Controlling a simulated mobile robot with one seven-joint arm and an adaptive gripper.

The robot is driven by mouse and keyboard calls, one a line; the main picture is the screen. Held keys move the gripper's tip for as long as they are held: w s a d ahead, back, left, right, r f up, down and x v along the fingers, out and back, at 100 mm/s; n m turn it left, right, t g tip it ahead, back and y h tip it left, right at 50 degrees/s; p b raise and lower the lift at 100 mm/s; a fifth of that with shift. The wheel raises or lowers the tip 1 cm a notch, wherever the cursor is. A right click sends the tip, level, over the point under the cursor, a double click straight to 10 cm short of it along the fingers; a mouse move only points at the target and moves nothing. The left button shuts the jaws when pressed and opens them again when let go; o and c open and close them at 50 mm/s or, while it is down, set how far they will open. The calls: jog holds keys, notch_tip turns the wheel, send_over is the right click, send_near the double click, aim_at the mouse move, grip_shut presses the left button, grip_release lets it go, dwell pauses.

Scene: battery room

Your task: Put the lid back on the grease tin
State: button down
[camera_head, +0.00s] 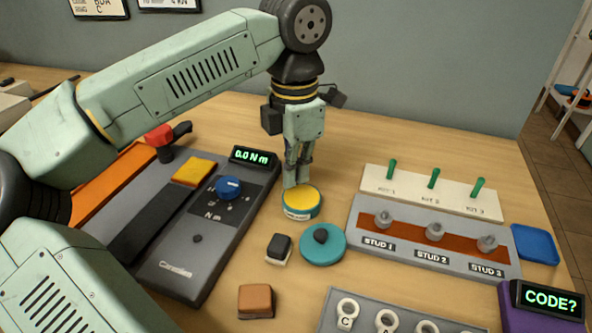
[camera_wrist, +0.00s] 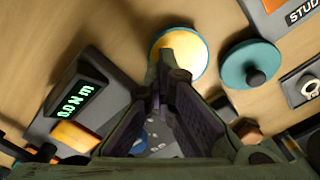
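The grease tin (camera_head: 299,212) is a round teal tin with a pale label, open at the top and showing yellow grease. It also shows in the wrist view (camera_wrist: 203,62). The lid (camera_head: 320,251), a teal disc with a dark knob, lies flat on the bench in front and to the right of the tin, apart from it. It also shows in the wrist view (camera_wrist: 237,70). My gripper (camera_head: 296,184) points down over the tin. Its fingertips come together with nothing visible between them. I cannot tell whether they touch the grease.
A small dark block (camera_head: 278,246) sits just left of the lid. A brown block (camera_head: 256,300) lies nearer the front. The torque tester (camera_head: 190,255) is at left, and the stud board (camera_head: 400,247) is right of the lid. A blue tray (camera_head: 536,245) is at far right.

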jog(key=shift+w+a+r+p, duration=0.35)
jog(key=shift+w+p, duration=0.2)
jog(key=shift+w, duration=0.6)
jog(key=shift+w+a+r+p, duration=0.3)
jog(key=shift+w+a+p, duration=0.2)
jog(key=shift+w, duration=0.6)
jog(key=shift+w+a+r+p, duration=0.35)
jog(key=shift+w+p, duration=0.2)
jog(key=shift+w, duration=0.6)
dwell(0.5)
jog(key=w+a+r+p, duration=0.2)
jog(key=w+p, duration=0.2)
jog(key=w, duration=0.2)
jog(key=shift+w+a+p, duration=0.3)
jog(key=shift+w+p, duration=0.05)
jog(key=shift+p, duration=0.05)
dwell(3.1)
